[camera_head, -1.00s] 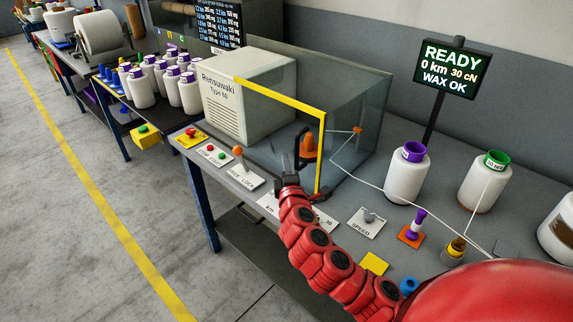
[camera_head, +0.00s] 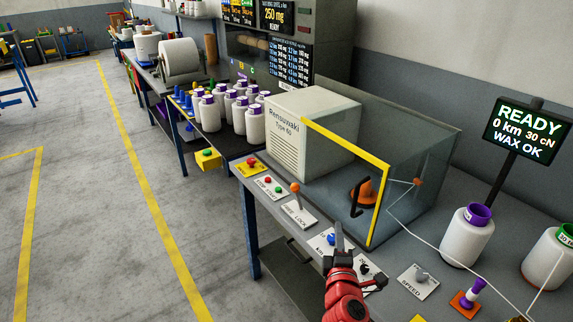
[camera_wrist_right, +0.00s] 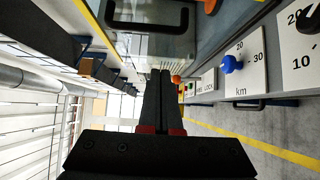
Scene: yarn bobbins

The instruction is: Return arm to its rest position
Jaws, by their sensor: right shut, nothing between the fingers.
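My right arm is red and comes in from the bottom. Its black right gripper (camera_head: 339,232) is over the front of the grey machine table, by the blue km knob (camera_head: 331,239). It is shut, with its fingers together and nothing between them; the shut fingers also show in the right wrist view (camera_wrist_right: 160,76). The black door handle (camera_head: 355,198) of the yellow-edged glass cover is beyond the gripper and apart from it. The blue km knob (camera_wrist_right: 229,64) is to the right of the fingers in the right wrist view. My left gripper is not in view.
On the table are the Rensuwaki box (camera_head: 287,139), an orange-tipped lock lever (camera_head: 296,190), a speed knob (camera_head: 421,275) and white bobbins (camera_head: 466,240) with thread. A READY screen (camera_head: 526,131) stands at right. Several purple-topped bobbins (camera_head: 255,124) are behind. The floor at left is clear.

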